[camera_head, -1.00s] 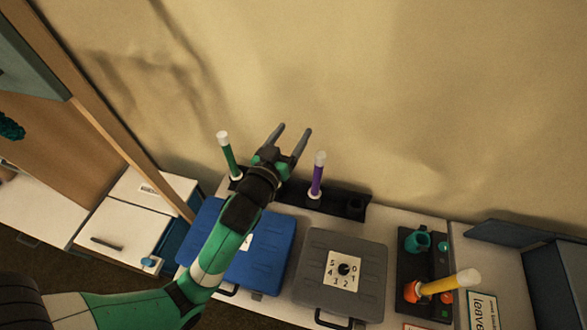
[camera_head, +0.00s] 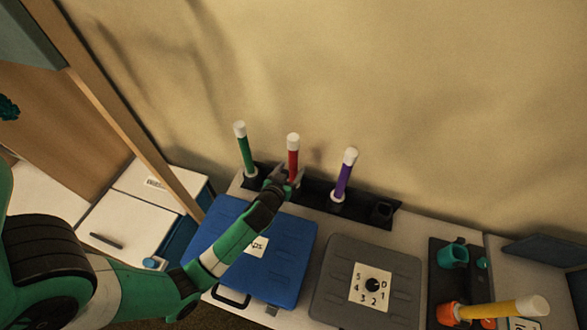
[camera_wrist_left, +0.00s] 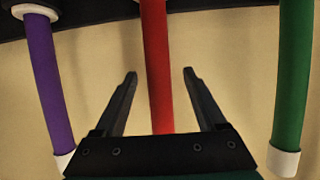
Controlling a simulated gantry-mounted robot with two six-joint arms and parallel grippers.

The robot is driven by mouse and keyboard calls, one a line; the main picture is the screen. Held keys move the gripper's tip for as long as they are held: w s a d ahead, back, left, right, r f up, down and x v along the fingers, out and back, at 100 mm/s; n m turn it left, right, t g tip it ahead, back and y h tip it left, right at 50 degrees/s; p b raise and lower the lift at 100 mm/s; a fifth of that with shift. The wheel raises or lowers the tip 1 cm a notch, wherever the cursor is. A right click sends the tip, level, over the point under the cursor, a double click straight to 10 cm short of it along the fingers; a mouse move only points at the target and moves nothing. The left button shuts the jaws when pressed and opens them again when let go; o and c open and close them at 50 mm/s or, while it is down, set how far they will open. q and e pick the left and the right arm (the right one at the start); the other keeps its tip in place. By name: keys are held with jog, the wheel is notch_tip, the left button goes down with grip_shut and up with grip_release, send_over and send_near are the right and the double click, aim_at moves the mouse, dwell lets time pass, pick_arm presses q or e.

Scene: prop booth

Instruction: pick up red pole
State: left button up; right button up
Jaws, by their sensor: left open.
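The red pole (camera_head: 293,158) has a white cap and stands upright in a black rack (camera_head: 316,196) by the wall, between the green pole (camera_head: 245,150) and the purple pole (camera_head: 344,176). My left gripper (camera_head: 287,176) is at the lower part of the red pole. In the left wrist view, the red pole (camera_wrist_left: 157,60) passes between the two open fingers of my left gripper (camera_wrist_left: 160,75), with a gap on each side. The purple pole (camera_wrist_left: 45,85) and green pole (camera_wrist_left: 293,80) lie outside the fingers. My right gripper is not in view.
A blue case (camera_head: 285,262) and a grey case (camera_head: 335,285) with a number dial lie in front of the rack. A yellow pole (camera_head: 500,309) leans from an orange holder at the right. The rack's rightmost holder (camera_head: 382,210) is empty.

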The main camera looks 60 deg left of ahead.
pick_arm(q)
jog(key=x, duration=0.5)
jog(key=shift+w+a+r+b, duration=0.1)
jog(key=shift+w+b, duration=0.1)
jog(key=shift+b, duration=0.2)
grip_shut()
